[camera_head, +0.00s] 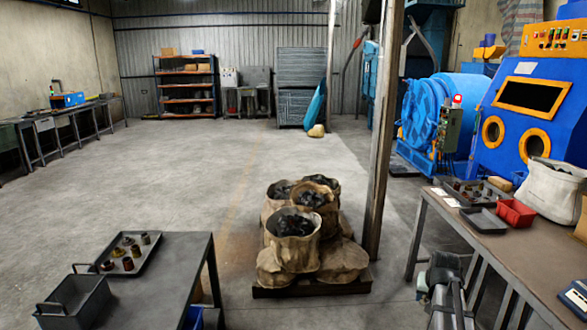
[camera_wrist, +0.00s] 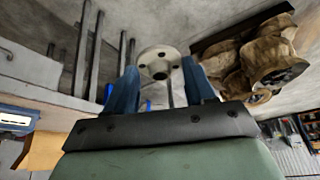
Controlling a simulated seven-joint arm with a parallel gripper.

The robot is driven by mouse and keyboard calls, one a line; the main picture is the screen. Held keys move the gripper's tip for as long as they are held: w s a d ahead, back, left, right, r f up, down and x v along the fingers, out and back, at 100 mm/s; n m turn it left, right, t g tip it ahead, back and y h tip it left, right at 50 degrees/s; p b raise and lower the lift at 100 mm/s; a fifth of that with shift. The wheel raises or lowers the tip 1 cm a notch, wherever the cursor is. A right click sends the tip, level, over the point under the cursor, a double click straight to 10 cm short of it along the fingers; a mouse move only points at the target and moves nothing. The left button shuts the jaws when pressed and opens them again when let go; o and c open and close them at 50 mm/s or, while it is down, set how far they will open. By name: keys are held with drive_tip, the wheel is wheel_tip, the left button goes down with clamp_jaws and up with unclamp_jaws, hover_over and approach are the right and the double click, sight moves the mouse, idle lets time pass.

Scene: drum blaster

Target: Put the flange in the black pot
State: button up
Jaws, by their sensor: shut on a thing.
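The flange (camera_wrist: 158,60) is a pale grey metal disc with a round hub and several bolt holes. It shows in the wrist view between the blue fingers of my gripper (camera_wrist: 160,78), which is shut on it. In the head view my arm's end shows at the bottom right, beside the right bench; I cannot make out the flange there. A dark, box-like container with raised handles (camera_head: 75,302) stands on the left table's front corner. It is the nearest match to the black pot, but I cannot tell for sure. My gripper is well to its right.
A tray (camera_head: 140,265) of small metal parts lies behind the container on the left table (camera_head: 180,285). Sacks (camera_head: 293,222) of black material stand on a pallet between table and bench. A post (camera_head: 381,150) rises behind them. The right bench (camera_head: 520,250) holds a red bin (camera_head: 515,212).

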drive_tip(key=w+a+n+y, duration=0.1)
drive_tip(key=w+a, duration=0.3)
drive_tip(key=a, duration=0.9)
drive_tip(key=shift+a+n, duration=0.15)
drive_tip(key=shift+n, duration=0.55)
drive_tip(key=a, duration=0.5)
drive_tip(key=w+a+n, duration=0.1)
drive_tip(key=a, duration=0.4)
drive_tip(key=a+n+y, duration=0.1)
drive_tip(key=a, duration=0.3)
drive_tip(key=shift+w+a+f, duration=0.15)
drive_tip(key=shift+w+a, duration=0.25)
